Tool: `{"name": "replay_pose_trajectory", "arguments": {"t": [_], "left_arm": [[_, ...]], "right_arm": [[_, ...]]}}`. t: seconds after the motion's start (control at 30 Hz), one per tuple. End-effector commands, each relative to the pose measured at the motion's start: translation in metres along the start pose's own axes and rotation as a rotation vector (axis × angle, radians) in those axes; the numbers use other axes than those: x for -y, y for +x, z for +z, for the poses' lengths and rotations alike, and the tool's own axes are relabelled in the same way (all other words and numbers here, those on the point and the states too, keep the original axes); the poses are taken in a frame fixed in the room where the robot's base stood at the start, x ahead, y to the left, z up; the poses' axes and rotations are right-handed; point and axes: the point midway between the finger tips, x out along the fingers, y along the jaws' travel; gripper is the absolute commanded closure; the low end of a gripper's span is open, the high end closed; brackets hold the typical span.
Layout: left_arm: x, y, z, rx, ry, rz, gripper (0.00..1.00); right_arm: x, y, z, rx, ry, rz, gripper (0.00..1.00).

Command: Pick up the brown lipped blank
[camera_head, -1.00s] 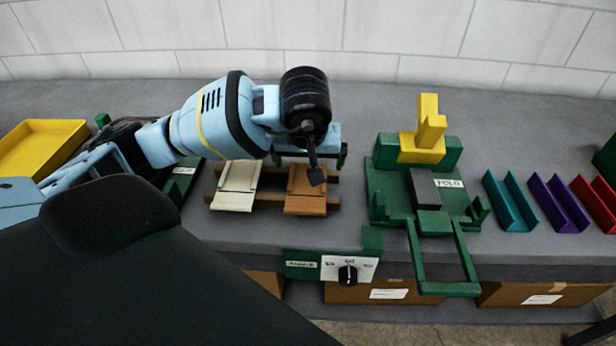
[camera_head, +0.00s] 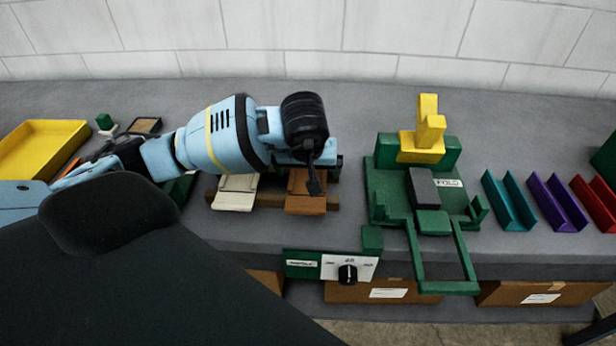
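The brown lipped blank (camera_head: 306,204) lies on a wooden rack (camera_head: 268,199) left of the middle of the bench. My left arm comes in from the left, and its wrist covers the back part of the blank. My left gripper (camera_head: 314,178) is over the back part of the brown blank, with one dark fingertip showing. The wrist hides the rest of the gripper, so I cannot tell its opening or whether it touches the blank. A cream lipped blank (camera_head: 234,201) lies on the same rack to the left. My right gripper is not in view.
A green folding fixture (camera_head: 386,200) with a yellow block (camera_head: 422,148) stands right of the rack. Teal (camera_head: 510,202), purple (camera_head: 559,203) and red (camera_head: 596,203) channels lie further right. A yellow tray (camera_head: 30,158) is at the far left. A dial panel (camera_head: 350,268) is on the bench front.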

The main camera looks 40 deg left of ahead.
Motion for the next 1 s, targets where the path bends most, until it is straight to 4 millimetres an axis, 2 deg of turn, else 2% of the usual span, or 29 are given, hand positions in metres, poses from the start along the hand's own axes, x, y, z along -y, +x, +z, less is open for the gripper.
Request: {"name": "replay_pose_trajectory", "arguments": {"t": [0.57, 0.9, 1.0], "left_arm": [[0.0000, 0.0033, 0.0013, 0.000, 0.000, 0.001, 0.01], [0.0001, 0.0034, 0.0014, 0.000, 0.000, 0.000, 0.46], [0.0001, 0.0033, 0.0013, 0.000, 0.000, 0.000, 0.48]], "right_arm": [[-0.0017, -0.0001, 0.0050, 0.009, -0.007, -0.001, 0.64], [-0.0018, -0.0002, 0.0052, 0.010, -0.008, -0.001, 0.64], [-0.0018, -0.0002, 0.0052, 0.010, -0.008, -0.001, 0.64]]}}
